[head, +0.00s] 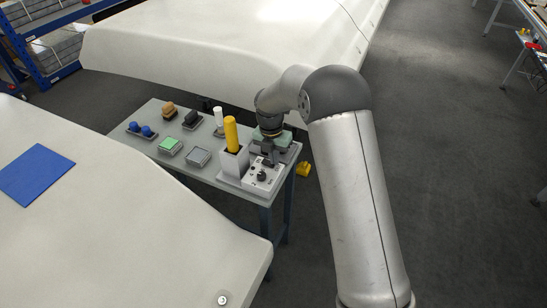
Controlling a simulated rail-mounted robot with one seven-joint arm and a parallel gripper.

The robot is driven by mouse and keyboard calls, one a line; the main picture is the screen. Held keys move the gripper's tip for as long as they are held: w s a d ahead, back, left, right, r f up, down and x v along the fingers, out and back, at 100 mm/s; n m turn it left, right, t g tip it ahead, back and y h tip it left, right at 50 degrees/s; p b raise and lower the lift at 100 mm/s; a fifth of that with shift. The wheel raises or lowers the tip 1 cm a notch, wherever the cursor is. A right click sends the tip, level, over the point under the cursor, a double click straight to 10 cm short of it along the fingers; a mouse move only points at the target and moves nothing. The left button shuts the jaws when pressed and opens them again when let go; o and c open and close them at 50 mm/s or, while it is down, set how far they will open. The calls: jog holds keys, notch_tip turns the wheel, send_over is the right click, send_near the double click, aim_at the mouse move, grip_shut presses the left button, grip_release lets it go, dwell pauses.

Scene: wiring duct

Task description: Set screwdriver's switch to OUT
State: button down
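A screwdriver with a thick yellow handle (231,134) stands upright in a pale grey holder (234,163) at the right end of the small grey table. A light switch panel (256,184) joins the holder's front right side. It carries a dark rotary knob (262,175) and small dark marks, too small to read. The knob's setting cannot be told. My gripper (270,161) points down just above and behind the knob. Its fingers are small, dark and partly merged with the panel, so their opening and any contact with the knob are unclear.
The grey table (181,169) also holds a green block (170,144), a grey block (198,156), blue round pieces (140,129), a brown piece (169,108), a black piece (191,118) and a white cylinder (218,120). Large white panels (230,45) flank the table.

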jog(key=shift+a, duration=0.15)
jog(key=shift+w+a+r, duration=0.2)
jog(key=shift+w+a, duration=0.15)
jog(key=shift+a, duration=0.25)
jog(key=shift+r+p, duration=0.1)
jog(key=shift+p, duration=0.2)
notch_tip(320, 180, up, 14)
jog(key=d, duration=0.2)
jog(key=shift+s, duration=0.45)
